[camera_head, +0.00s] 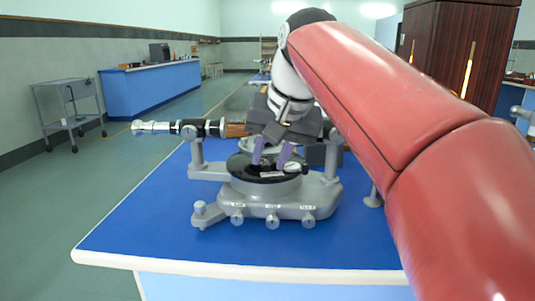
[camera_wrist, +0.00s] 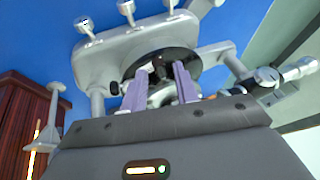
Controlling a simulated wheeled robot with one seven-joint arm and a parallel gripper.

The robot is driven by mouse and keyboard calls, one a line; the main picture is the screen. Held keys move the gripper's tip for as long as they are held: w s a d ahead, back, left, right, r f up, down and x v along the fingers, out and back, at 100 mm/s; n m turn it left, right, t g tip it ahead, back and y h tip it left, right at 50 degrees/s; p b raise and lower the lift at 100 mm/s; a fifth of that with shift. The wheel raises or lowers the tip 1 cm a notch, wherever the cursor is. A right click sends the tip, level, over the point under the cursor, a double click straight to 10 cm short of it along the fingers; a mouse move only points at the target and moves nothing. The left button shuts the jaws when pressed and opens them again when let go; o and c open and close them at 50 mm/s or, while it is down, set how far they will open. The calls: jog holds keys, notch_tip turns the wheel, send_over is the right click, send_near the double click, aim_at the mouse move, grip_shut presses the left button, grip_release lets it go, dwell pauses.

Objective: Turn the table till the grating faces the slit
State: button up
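The spectrometer (camera_head: 270,205) stands on the blue bench, with a round black table (camera_head: 240,165) on its grey base. The black table also shows in the wrist view (camera_wrist: 192,58). My gripper (camera_head: 270,164) is over the table, pointing down, with its two purple fingers spread apart. In the wrist view the fingers (camera_wrist: 161,70) reach over the disc; I cannot tell whether they touch it. Nothing is clearly held between them. A horizontal tube (camera_head: 165,128) with a silver end sticks out to the left. I cannot make out the grating or the slit; my gripper hides part of the instrument.
The blue bench top (camera_head: 140,225) is clear at the left and front, with a white edge (camera_head: 240,273). Knobs (camera_head: 272,221) line the base front. A cart (camera_head: 70,110) and another blue bench (camera_head: 150,88) stand far left. A wooden cabinet (camera_head: 460,50) is at the back right.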

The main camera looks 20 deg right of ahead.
jog(key=shift+o, duration=0.2)
jog(key=p+v, duration=0.1)
jog(key=v, duration=0.6)
jog(key=shift+s+r+p, duration=0.15)
jog(key=shift+r+p, duration=0.15)
